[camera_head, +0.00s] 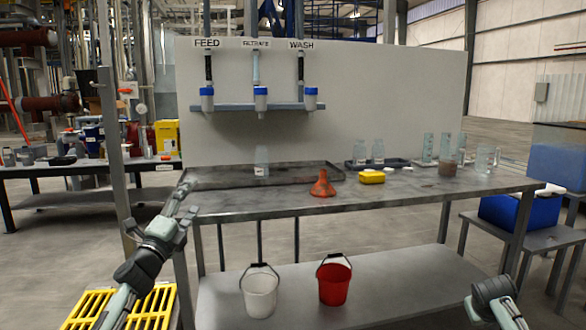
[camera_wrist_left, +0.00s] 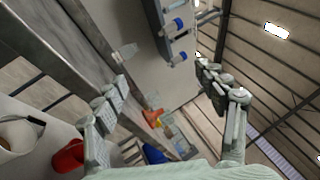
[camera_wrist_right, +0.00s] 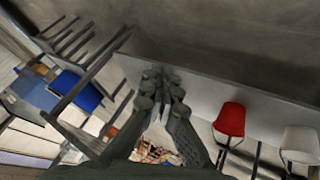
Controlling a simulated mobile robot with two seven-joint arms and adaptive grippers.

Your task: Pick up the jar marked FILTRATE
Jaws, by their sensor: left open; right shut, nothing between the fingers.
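A clear jar (camera_head: 262,162) with a white label stands upright in the dark tray (camera_head: 215,180) on the bench; its label is too small to read. The middle wall sign reads FILTRATE (camera_head: 256,43), above a blue-topped container (camera_head: 260,98) on the wall rack. My left gripper (camera_head: 186,203) is open and empty at the bench's left end, left of and nearer than the jar. Its spread fingers (camera_wrist_left: 165,95) show in the left wrist view, where a pale labelled object, probably the jar (camera_wrist_left: 125,53), also shows. My right gripper (camera_wrist_right: 160,85) is shut and empty, low at the right (camera_head: 494,290).
Several glass vessels (camera_head: 440,150) are at the back right. White (camera_head: 260,295) and red (camera_head: 335,284) buckets stand on the lower shelf. The bench front (camera_head: 270,203) is clear.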

